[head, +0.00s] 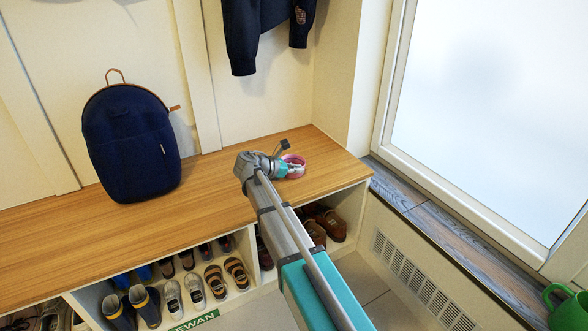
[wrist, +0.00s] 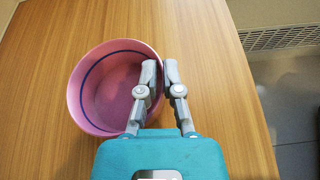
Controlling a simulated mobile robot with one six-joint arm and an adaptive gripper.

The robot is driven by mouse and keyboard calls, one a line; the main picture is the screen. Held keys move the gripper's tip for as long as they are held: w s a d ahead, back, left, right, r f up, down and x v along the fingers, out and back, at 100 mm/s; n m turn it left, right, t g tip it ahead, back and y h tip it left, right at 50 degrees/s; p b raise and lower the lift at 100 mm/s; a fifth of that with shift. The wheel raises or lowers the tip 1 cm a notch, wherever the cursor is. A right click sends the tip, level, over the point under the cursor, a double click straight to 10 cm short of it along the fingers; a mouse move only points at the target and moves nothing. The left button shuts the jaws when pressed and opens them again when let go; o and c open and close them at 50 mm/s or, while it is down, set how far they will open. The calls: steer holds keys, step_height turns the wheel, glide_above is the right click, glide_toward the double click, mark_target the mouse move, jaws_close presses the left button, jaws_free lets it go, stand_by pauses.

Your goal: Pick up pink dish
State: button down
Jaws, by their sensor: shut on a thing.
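The pink dish (wrist: 108,92) is round and deep, with a dark blue ring inside, and looks empty. It stands upright at the left of my gripper (wrist: 160,74) in the wrist view. My two grey fingers are closed on its right rim, one inside and one outside. In the head view the dish (head: 299,160) shows at the right end of the wooden bench top (head: 232,186), partly hidden by my gripper (head: 291,168). I cannot tell whether it touches the wood.
A navy backpack (head: 130,142) stands on the bench at the left. A dark jacket (head: 262,28) hangs above. Shoes (head: 193,290) fill the cubbies below. A window ledge (head: 440,232) lies to the right. The bench between backpack and dish is clear.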

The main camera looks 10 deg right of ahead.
steer(key=shift+r, duration=0.2)
step_height(320, 180, up, 3)
steer(key=p, duration=0.3)
steer(key=s+r+p, duration=0.9)
steer(key=s+p, duration=0.1)
steer(key=s, duration=0.4)
steer(key=shift+a+r, duration=0.2)
steer(key=shift+r, duration=0.1)
steer(key=shift+r, duration=0.1)
stand_by(0.4)
